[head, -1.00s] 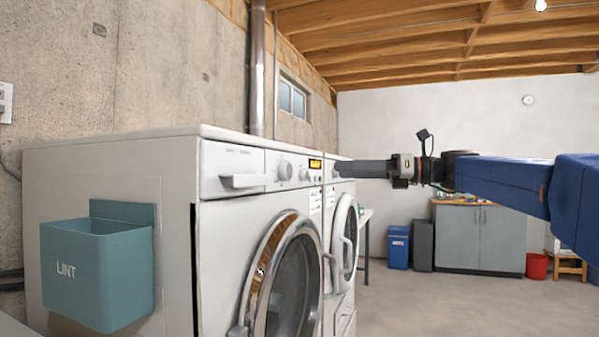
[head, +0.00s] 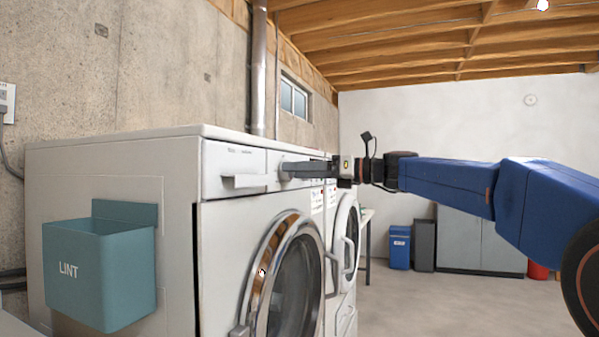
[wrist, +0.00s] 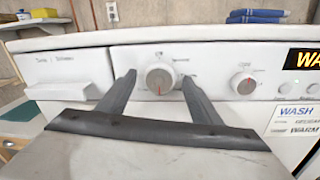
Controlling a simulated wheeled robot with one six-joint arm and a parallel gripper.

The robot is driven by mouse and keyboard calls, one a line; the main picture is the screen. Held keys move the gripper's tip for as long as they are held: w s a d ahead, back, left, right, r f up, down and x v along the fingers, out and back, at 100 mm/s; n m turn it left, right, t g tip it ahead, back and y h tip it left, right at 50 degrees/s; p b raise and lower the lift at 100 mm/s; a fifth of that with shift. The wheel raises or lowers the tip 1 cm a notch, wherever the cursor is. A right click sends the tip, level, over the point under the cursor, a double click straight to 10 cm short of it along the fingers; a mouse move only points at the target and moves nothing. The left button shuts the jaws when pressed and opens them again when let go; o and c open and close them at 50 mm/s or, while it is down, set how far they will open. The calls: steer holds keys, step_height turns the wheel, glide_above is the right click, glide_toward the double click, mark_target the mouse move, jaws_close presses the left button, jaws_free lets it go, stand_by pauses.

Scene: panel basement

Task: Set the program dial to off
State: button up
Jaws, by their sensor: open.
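The program dial is most likely the large round white knob (wrist: 160,78) on the washer's front panel (wrist: 215,60). A thin red mark shows on its lower face, and small labels stand around it, too small to read. My gripper (wrist: 158,76) is open in the wrist view, with one dark finger on each side of this knob. I cannot tell if the fingers touch it. In the head view my gripper (head: 283,171) reaches the washer (head: 233,215) from the right and hides most of the knob.
A smaller knob (wrist: 243,84) and an orange-lettered display (wrist: 303,58) sit to the right. A drawer handle (head: 243,181) juts out left of my gripper. A teal lint bin (head: 98,265) hangs on the washer's side. The floor (head: 440,305) at the right is clear.

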steer(key=c, duration=1.1)
steer(key=shift+o, duration=0.2)
